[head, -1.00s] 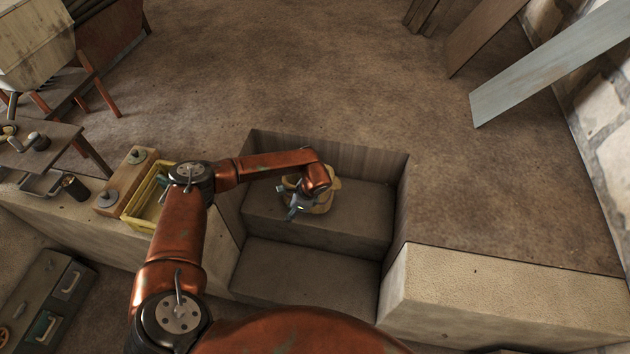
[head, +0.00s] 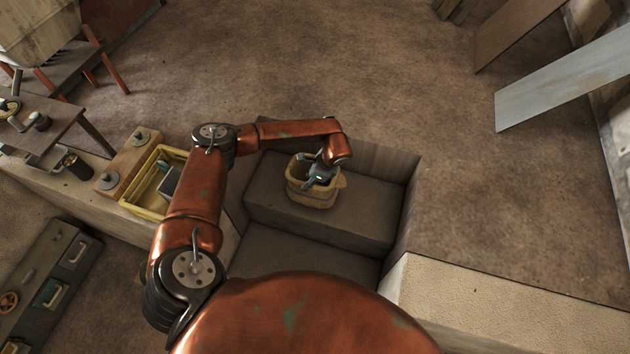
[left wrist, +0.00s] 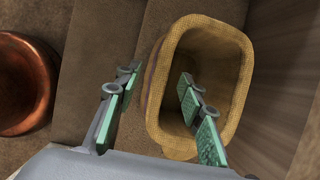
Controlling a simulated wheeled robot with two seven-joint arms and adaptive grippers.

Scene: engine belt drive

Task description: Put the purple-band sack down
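The sack (head: 312,197) is tan, woven and open-topped. It stands upright on the upper grey step of the recess, and in the left wrist view its mouth (left wrist: 237,75) faces the camera. A faint purplish stripe shows on its side there. My left gripper (head: 320,178) is over the sack's rim. In the left wrist view my left gripper (left wrist: 158,80) has its green-padded fingers spread, one outside the sack and one inside its mouth. The near wall lies between them, with gaps visible. My right gripper is out of view.
The stepped recess (head: 290,258) has upright walls close behind and right of the sack. A yellow crate (head: 148,212) sits on the ledge at left, beside a wooden block with metal knobs (head: 130,160). A pale block (head: 500,310) borders the recess at right.

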